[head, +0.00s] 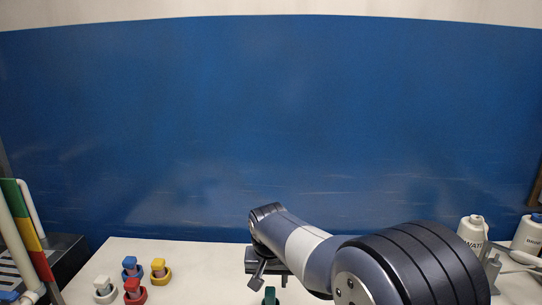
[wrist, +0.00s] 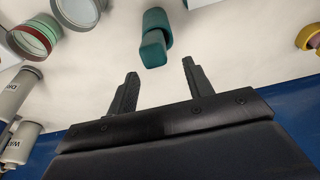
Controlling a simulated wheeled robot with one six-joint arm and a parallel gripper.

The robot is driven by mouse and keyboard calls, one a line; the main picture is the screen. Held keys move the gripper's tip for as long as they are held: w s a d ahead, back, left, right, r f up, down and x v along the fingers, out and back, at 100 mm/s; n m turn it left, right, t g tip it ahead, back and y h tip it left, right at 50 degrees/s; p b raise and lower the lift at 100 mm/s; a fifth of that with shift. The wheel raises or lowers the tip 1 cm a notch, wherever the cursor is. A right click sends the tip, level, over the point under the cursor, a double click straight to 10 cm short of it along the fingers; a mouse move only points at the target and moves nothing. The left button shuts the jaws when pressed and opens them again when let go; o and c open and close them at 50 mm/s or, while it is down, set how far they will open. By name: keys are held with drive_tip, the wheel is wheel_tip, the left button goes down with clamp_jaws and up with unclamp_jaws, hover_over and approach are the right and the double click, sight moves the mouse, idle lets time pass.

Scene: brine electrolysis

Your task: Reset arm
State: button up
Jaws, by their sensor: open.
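My gripper (wrist: 160,88) shows in the wrist view with its two black fingers spread apart and nothing between them. A teal block-shaped object (wrist: 154,42) stands on the white table (wrist: 228,60) just beyond the fingertips, apart from them. In the head view my arm reaches in from the lower right, and my gripper (head: 262,272) is partly seen over the table. A bit of the teal object (head: 270,297) shows below it at the bottom edge. The fingertips are hard to make out in the head view.
Several small colored pieces, including a yellow one (head: 161,271) and a red one (head: 135,291), stand at the table's left. White bottles (head: 473,232) stand at the right. A blue wall panel (head: 270,120) rises behind. Round containers (wrist: 32,38) show at the wrist view's upper left.

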drive_tip(key=shift+r, duration=0.7)
